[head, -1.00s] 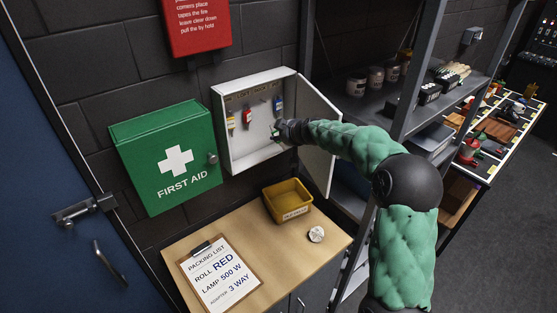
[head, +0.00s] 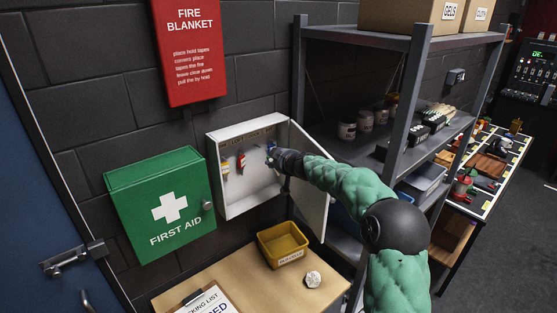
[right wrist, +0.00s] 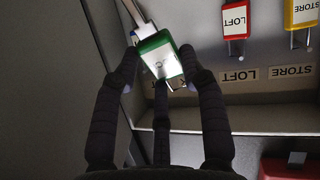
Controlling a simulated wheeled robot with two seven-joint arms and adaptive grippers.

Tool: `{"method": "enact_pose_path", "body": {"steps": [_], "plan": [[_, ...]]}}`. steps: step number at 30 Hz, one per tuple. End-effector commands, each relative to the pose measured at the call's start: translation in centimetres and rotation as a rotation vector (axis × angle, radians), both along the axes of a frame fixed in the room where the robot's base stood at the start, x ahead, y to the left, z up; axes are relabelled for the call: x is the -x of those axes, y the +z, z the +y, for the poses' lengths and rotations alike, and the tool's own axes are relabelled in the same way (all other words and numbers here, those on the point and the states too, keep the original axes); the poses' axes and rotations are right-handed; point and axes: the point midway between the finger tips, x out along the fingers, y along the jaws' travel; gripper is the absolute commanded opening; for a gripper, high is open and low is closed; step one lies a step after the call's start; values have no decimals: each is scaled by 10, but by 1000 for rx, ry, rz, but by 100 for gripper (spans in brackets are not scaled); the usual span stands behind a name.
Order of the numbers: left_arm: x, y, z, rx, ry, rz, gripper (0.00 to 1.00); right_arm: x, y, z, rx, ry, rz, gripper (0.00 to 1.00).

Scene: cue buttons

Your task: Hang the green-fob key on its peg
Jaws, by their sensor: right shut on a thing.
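In the right wrist view my right gripper (right wrist: 160,72) is shut on the green fob (right wrist: 152,44), which sits between its dark fingers. The green fob is hidden there. The wrist view appears upside down: it shows peg labels LOFT and STORE, and another label is partly covered by my fingers. My left gripper is not in view.
A red fob (head: 241,161) and a yellow fob (head: 225,168) hang left of my gripper. The cabinet door (head: 309,192) stands open to the right, beside my forearm. Below are a yellow tray (head: 283,246) and a white round thing (head: 313,279) on the wooden top.

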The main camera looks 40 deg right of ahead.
Motion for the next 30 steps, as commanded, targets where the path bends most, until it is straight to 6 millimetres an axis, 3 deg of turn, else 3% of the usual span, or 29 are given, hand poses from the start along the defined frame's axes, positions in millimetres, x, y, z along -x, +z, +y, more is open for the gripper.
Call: {"method": "enact_pose_path", "body": {"steps": [30], "plan": [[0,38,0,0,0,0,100,-52,-3,4,0,1,0,14]]}}
